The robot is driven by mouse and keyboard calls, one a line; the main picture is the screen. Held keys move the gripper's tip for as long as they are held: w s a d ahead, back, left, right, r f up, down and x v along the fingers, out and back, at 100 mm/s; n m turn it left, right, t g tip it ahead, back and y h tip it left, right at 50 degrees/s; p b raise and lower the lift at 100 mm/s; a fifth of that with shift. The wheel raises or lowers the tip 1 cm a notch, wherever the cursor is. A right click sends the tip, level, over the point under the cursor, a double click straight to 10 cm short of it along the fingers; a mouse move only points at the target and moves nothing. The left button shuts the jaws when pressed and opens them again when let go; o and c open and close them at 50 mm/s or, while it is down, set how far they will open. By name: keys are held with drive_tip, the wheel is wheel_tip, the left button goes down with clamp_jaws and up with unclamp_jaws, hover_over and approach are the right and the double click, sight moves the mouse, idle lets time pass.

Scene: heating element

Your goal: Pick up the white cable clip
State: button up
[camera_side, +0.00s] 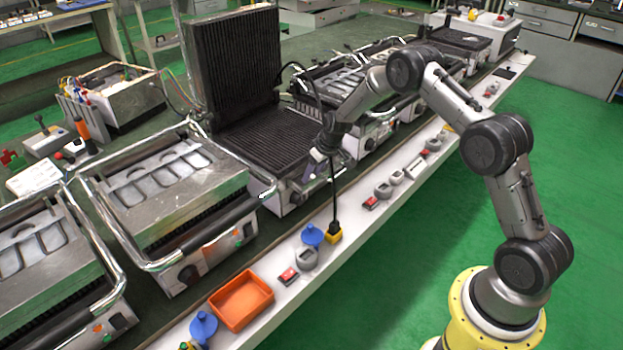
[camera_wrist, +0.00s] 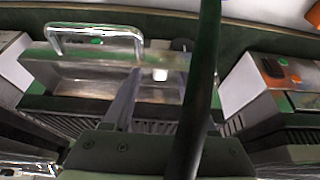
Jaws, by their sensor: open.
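A small white piece (camera_wrist: 160,74), which looks like the white cable clip, shows in the wrist view between my fingers, at the front of the open grill. My gripper (camera_wrist: 160,75) is open, with nothing visibly clamped. In the side view my gripper (camera_side: 312,172) points down at the front right corner of the open grill (camera_side: 262,135).
The black cable hangs down to a yellow plug (camera_side: 334,233) on the white ledge. An orange tray (camera_side: 241,300), blue knobs (camera_side: 312,236) and red switches (camera_side: 289,276) lie along this ledge. Closed grills (camera_side: 165,190) stand on both sides. The grill's metal handle (camera_wrist: 95,28) is close by.

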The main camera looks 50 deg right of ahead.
drive_tip(key=shift+w+f, duration=0.1)
drive_tip(key=shift+f, duration=0.15)
clamp_jaws()
drive_tip(key=shift+r, duration=0.1)
idle(0.3)
